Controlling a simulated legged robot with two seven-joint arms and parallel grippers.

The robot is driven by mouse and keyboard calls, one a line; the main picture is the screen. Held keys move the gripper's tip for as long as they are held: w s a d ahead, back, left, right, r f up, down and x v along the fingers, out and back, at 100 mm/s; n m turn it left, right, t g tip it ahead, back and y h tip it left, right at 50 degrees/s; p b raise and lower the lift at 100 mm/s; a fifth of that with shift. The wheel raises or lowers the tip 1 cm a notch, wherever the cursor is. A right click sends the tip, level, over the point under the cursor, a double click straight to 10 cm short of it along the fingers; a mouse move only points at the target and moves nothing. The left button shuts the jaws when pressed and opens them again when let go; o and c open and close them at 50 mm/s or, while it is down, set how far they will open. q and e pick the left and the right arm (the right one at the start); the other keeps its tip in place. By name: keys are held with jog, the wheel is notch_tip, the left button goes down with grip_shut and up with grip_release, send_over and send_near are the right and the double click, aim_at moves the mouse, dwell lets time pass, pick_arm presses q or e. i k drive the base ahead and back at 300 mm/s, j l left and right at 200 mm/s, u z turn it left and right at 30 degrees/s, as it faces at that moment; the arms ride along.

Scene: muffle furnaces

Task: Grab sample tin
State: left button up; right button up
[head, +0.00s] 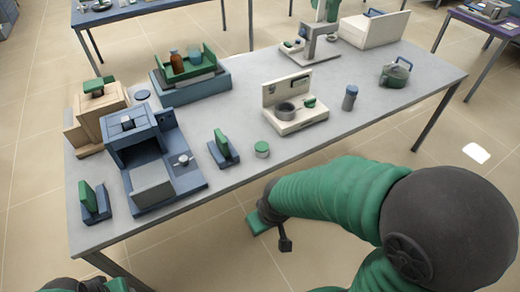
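A small tin with a green lid (262,149), which looks like the sample tin, stands upright near the front edge of the grey table (230,160). My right gripper (271,232) is below it in the picture, in front of the table edge and apart from the tin. Its two fingers are spread with nothing between them. Only a little of my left gripper (90,285) shows at the bottom left edge, and its fingers cannot be made out.
A blue furnace with an open front (140,145) stands at the left. A blue stand with a green plate (223,148) is just left of the tin. A cream unit with a pot (295,105) is behind it, and a blue-grey jar (349,97) stands to the right. The table's right front is clear.

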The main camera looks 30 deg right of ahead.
aim_at(262, 148)
jog(key=l+u, duration=0.2)
jog(key=u, duration=0.25)
jog(key=l+u, duration=0.25)
jog(key=u, duration=0.15)
jog(key=l+u, duration=0.25)
jog(key=u, duration=0.2)
jog(key=l+u, duration=0.2)
jog(key=u, duration=0.2)
